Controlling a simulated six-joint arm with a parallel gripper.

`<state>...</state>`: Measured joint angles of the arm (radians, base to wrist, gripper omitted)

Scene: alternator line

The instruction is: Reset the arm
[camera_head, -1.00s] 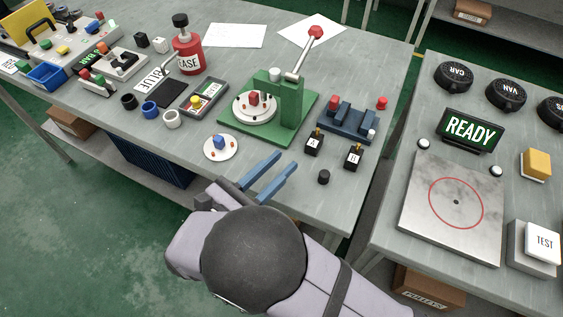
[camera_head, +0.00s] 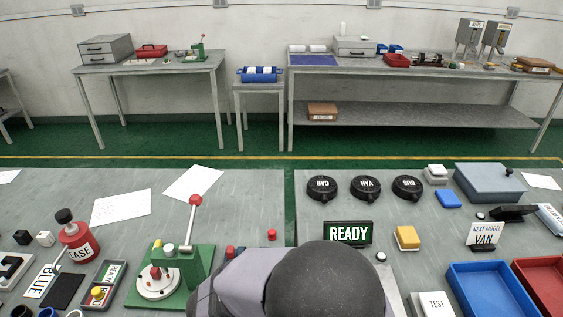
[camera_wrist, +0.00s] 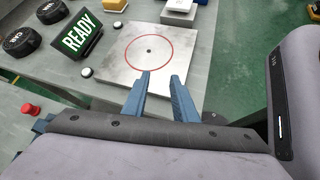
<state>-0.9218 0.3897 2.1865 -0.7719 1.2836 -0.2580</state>
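My gripper (camera_wrist: 160,95) shows in the wrist view with its two blue fingers apart and nothing between them. It points toward the metal plate with a red circle (camera_wrist: 150,50), and the plate is bare. In the head view my arm covers the lower middle, and the gripper's fingers are hidden there.
The green press with a red-knobbed lever (camera_head: 183,262) stands left of my arm. The READY sign (camera_head: 348,233), black round caps (camera_head: 365,188) and a yellow block (camera_head: 407,238) are on the right table. A blue tray (camera_head: 492,290) lies farther right. A gap separates the two tables.

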